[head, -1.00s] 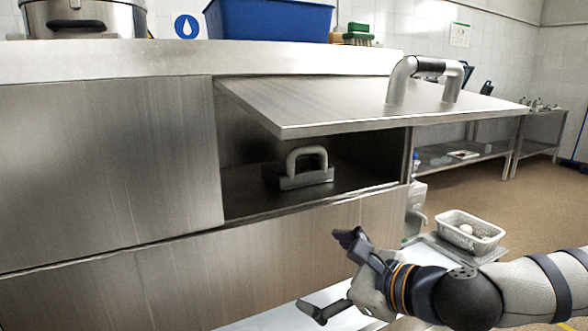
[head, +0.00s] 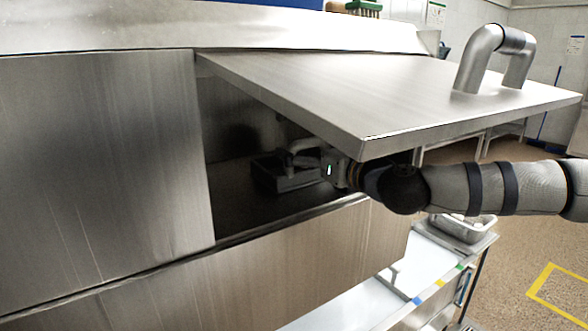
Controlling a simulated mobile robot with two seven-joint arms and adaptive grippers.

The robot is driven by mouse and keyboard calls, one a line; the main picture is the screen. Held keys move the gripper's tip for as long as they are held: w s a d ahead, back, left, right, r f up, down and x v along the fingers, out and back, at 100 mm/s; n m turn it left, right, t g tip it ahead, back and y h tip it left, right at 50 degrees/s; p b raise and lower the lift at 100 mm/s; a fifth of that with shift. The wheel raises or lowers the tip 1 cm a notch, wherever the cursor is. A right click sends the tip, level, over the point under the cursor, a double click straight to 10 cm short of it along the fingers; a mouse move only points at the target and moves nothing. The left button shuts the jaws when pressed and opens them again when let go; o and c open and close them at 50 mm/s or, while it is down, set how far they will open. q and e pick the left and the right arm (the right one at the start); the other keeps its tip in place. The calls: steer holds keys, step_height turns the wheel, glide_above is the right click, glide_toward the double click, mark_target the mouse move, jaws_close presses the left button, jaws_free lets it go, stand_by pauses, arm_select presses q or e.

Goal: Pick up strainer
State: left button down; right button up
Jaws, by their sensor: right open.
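A dark, low piece with a pale arched handle (head: 286,181) sits inside the open steel compartment; it may be the strainer, but its holes cannot be made out. My right gripper (head: 311,164) reaches into the compartment from the right, under the raised door, at the handle's right side. It is open. Its fingers are in shadow and overlap the handle, so contact cannot be told. My left gripper is not in view.
The compartment's raised steel door (head: 345,95) hangs over my right forearm. A perforated basket (head: 462,229) stands on a side shelf below my arm, partly hidden. A steel panel (head: 105,170) closes the left side.

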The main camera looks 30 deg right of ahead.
steer(key=shift+w+f, duration=0.2)
steer(key=shift+w, duration=0.4)
steer(key=shift+s+r, duration=0.1)
steer(key=shift+c, duration=1.3)
steer(key=c, duration=1.3)
steer(key=shift+c, duration=0.2)
